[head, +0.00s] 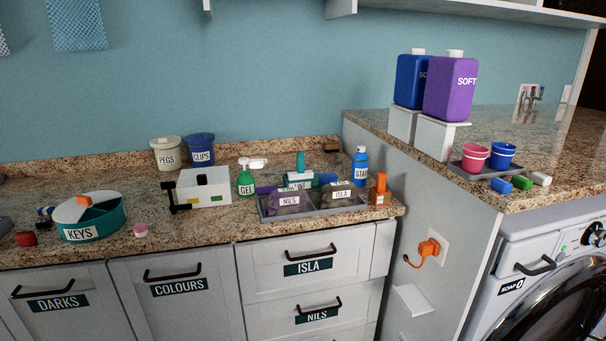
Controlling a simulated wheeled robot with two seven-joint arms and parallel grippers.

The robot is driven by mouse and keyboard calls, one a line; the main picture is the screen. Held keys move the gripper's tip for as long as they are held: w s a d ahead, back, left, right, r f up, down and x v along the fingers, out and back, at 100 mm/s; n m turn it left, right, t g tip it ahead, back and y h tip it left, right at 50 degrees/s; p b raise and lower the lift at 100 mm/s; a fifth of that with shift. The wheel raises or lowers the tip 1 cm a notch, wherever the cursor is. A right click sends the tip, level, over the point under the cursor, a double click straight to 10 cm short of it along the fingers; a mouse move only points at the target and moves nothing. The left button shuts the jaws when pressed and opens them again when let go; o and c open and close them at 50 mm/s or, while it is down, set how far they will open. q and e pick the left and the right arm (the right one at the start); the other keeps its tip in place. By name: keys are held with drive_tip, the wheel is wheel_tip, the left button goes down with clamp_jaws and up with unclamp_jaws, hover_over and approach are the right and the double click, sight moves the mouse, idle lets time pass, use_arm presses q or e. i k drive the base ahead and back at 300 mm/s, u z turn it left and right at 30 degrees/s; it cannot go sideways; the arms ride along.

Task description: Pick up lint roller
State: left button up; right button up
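A teal upright handle (300,161) stands at the back of the grey tray (262,208) on the granite counter. It looks like the lint roller's handle. Below it is a white and teal block (299,177) with a label ending in "INT", partly hidden by the items in front. I cannot tell whether the block is the roller itself or its holder. Neither of my grippers is in view.
A white box (204,187) stands left. Counter (150,249) front is mostly clear.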

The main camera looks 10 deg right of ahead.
sight(300, 173)
drive_tip(key=z, duration=0.25)
drive_tip(key=i, duration=1.3)
drive_tip(key=u, duration=0.4)
